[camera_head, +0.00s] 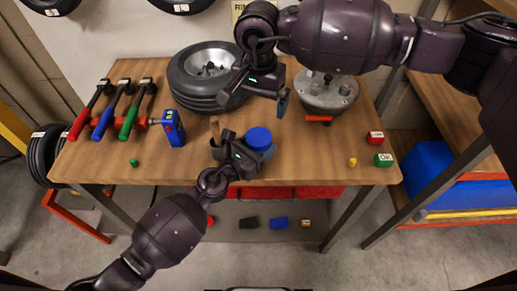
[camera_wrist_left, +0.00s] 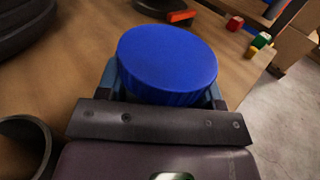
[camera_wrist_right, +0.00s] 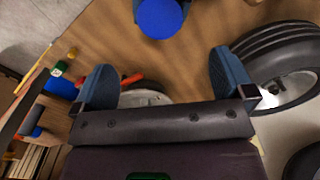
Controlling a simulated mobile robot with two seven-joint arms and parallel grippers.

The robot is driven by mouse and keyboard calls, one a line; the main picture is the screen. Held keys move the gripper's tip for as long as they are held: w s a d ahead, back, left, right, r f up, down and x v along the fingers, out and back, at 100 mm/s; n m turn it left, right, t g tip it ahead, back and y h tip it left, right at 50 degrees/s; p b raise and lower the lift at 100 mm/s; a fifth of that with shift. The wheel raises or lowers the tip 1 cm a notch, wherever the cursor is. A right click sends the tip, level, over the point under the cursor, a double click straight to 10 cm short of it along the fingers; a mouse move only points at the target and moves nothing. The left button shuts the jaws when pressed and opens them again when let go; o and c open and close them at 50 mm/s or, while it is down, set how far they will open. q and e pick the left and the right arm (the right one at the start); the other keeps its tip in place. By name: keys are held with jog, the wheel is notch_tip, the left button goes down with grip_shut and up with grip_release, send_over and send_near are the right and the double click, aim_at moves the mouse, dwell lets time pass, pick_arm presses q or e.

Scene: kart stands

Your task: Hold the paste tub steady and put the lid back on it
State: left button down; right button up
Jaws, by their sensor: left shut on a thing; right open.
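The tub's body is mostly hidden under the lid and between the fingers, so how firmly the lid is seated cannot be told. My right gripper (camera_head: 262,96) is open and empty above the table, behind the tub. In the right wrist view the lid (camera_wrist_right: 161,17) is beyond its open fingers (camera_wrist_right: 165,68).
A wheel (camera_head: 190,85) lies at the back of the table (camera_head: 190,165), and a metal disc part (camera_head: 330,98) is right of it. Small blocks (camera_head: 383,160) lie at right.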

jog(key=shift+r, duration=2.8)
pick_arm(q)
jog(key=shift+c, duration=0.9)
grip_release()
jog(key=b+v, duration=0.1)
jog(key=v, duration=0.8)
jog(key=shift+s+a+f, duration=0.1)
jog(key=shift+s+a, duration=0.5)
jog(key=shift+s, duration=0.1)
pick_arm(e)
jog(key=shift+f, duration=0.8)
